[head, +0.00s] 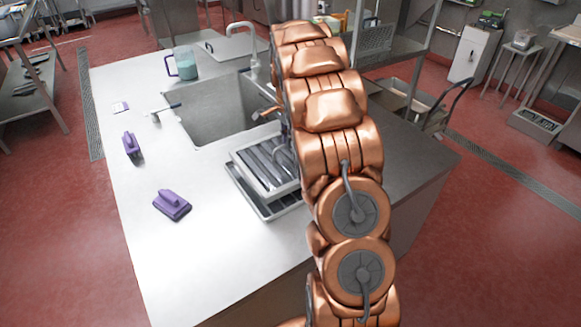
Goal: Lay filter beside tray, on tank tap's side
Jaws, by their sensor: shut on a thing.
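The filter (262,163) is a light metal frame with dark slats. It sits at or just above the tray (262,206), a shallow metal pan on the counter; its right part is hidden by my arm. The tank (205,112) is the sink basin behind them, with its tall tap (254,62) at the far edge. My gripper (287,135) is mostly hidden behind my copper arm; a dark part shows at the filter's upper right edge, shut on it. Whether the filter touches the tray cannot be told.
Two purple scrubbers (172,204) (131,145) lie on the counter left of the tray. A jug of teal liquid (184,64) stands at the back left. A squeegee-like tool (165,109) lies by the tank's left edge. Counter between the tray and scrubbers is clear.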

